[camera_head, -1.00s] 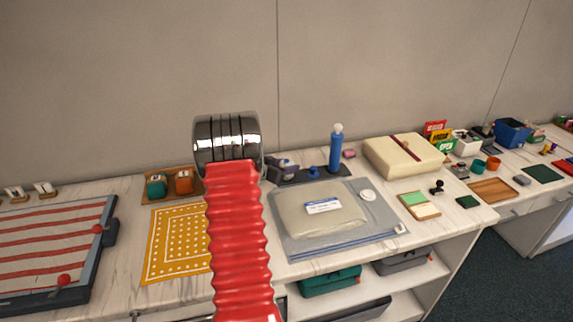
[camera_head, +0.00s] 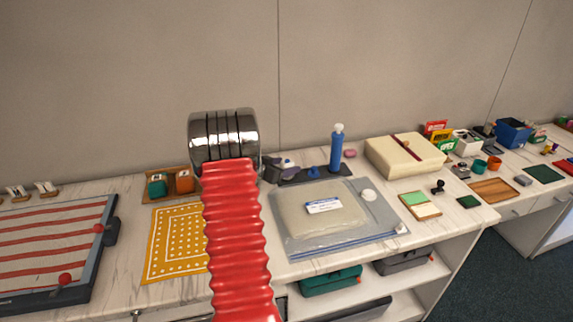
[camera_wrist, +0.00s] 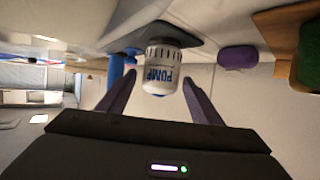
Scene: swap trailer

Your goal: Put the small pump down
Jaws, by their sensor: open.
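The small pump (camera_wrist: 160,72) is a white cylinder with dark slots, a blue end and a "PUMP" label, which reads upside down in the wrist view. It sits at the dark tray (camera_wrist: 185,35). In the head view the pump (camera_head: 288,163) is small, at the left end of the dark tray (camera_head: 318,175). My gripper (camera_wrist: 159,80) is open, with one finger on each side of the pump and gaps visible beside it. In the head view my gripper (camera_head: 272,169) is just left of the pump, partly hidden by my arm.
A blue bottle (camera_head: 336,148) and a small blue piece (camera_head: 313,172) stand on the tray. Teal and orange items (camera_head: 184,181) are to the left. A clear pouch (camera_head: 378,222) lies in front. The wall is close behind.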

